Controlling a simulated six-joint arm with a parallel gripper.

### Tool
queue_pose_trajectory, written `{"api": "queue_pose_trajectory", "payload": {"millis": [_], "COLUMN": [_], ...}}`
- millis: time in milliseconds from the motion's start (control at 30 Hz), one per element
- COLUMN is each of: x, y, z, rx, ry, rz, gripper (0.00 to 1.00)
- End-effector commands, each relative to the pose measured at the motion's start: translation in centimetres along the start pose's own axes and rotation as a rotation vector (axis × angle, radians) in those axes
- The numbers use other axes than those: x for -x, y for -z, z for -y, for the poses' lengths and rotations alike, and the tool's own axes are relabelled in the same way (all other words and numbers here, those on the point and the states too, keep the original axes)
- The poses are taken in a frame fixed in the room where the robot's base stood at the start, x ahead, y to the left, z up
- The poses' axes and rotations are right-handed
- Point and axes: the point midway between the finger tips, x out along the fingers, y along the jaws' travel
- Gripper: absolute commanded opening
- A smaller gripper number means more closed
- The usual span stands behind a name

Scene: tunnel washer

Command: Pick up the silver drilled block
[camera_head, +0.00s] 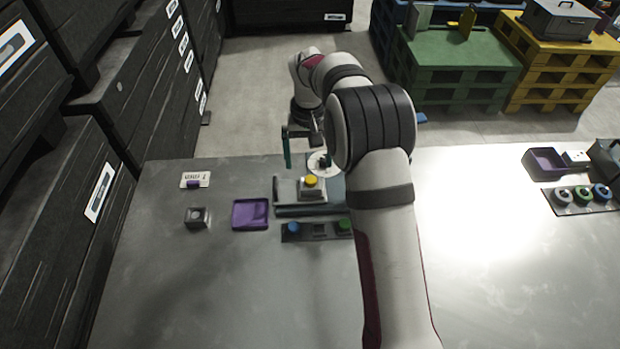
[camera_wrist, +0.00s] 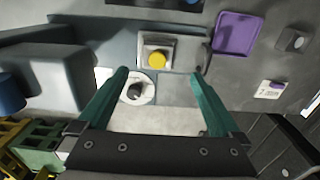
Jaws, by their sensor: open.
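The silver drilled block (camera_head: 196,216) is a small grey cube with a round hole in its top. It sits on the left part of the metal table, left of the purple tray. It also shows near the upper right edge of the wrist view (camera_wrist: 292,40). My gripper (camera_head: 306,150) has teal fingers and is over the table's far edge, to the right of and beyond the block. In the wrist view my gripper (camera_wrist: 160,74) is open with nothing between its fingers, and the block is well outside them.
A purple tray (camera_head: 250,228) lies right of the block, and a white card (camera_head: 195,180) lies beyond it. A yellow button unit (camera_head: 311,182), a white disc (camera_wrist: 149,94) and a blue-green button panel (camera_head: 318,231) stand near my arm. Black crates (camera_head: 150,100) line the left side.

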Motion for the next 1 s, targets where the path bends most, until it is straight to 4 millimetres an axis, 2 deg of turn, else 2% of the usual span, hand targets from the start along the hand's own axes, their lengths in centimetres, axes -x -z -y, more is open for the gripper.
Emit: {"api": "queue_pose_trajectory", "payload": {"millis": [33,233,400,500,700,1000], "x": [-1.2,-4.0,-7.3,-8.2,-8.3,-8.3], "y": [-0.1,-0.2,-0.4,-0.4,-0.4,-0.4], "z": [0.0,-0.1,-0.4,-0.4,-0.4,-0.4], "rx": [-0.001,-0.002,-0.002,-0.002,-0.003,-0.003], "ry": [-0.001,0.0,0.0,0.0,0.0,0.0], "rz": [0.004,0.002,0.002,-0.001,-0.001,-0.001], "gripper": [1.0,1.0,1.0,1.0,1.0,0.46]}}
